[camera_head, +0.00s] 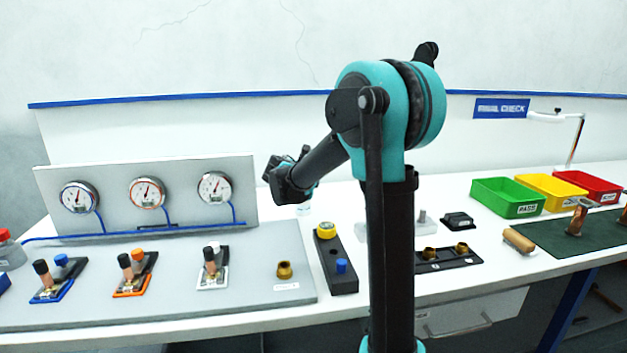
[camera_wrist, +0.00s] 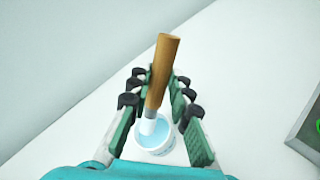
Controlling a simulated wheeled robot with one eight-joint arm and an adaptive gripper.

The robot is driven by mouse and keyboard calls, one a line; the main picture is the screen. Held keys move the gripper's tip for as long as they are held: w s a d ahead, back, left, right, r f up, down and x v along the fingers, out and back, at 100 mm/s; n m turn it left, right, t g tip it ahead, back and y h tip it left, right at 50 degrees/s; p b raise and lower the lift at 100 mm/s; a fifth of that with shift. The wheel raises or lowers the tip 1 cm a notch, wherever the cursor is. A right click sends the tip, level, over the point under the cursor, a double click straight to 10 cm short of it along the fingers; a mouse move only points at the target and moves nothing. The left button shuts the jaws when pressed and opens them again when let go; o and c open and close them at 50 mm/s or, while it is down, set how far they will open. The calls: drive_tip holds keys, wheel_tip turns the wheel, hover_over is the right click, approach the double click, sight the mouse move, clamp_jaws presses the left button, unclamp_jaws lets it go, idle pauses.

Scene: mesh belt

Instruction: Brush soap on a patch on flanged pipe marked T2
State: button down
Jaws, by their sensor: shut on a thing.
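In the wrist view my gripper (camera_wrist: 161,82) is shut on a brush (camera_wrist: 162,65) with a wooden handle. Its pale lower end (camera_wrist: 149,126) overlaps the mouth of a small white pot of light-blue liquid (camera_wrist: 157,142); I cannot tell whether it dips in. In the head view my gripper (camera_head: 297,182) is behind the grey board's right end, just above the pot (camera_head: 303,209). The brush is not clear there. I cannot make out a T2 mark; copper-coloured pieces (camera_head: 577,217) stand on a green mat at the right, their labels unreadable.
A panel with three gauges (camera_head: 147,193) and a grey board with valves (camera_head: 130,275) fill the left. A black block (camera_head: 337,262) stands at centre. Green (camera_head: 508,197), yellow (camera_head: 552,190) and red (camera_head: 590,186) bins stand at the back right. My arm hides the middle.

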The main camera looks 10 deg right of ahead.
drive_tip(key=shift+r, duration=2.55)
drive_tip(key=shift+s, duration=0.1)
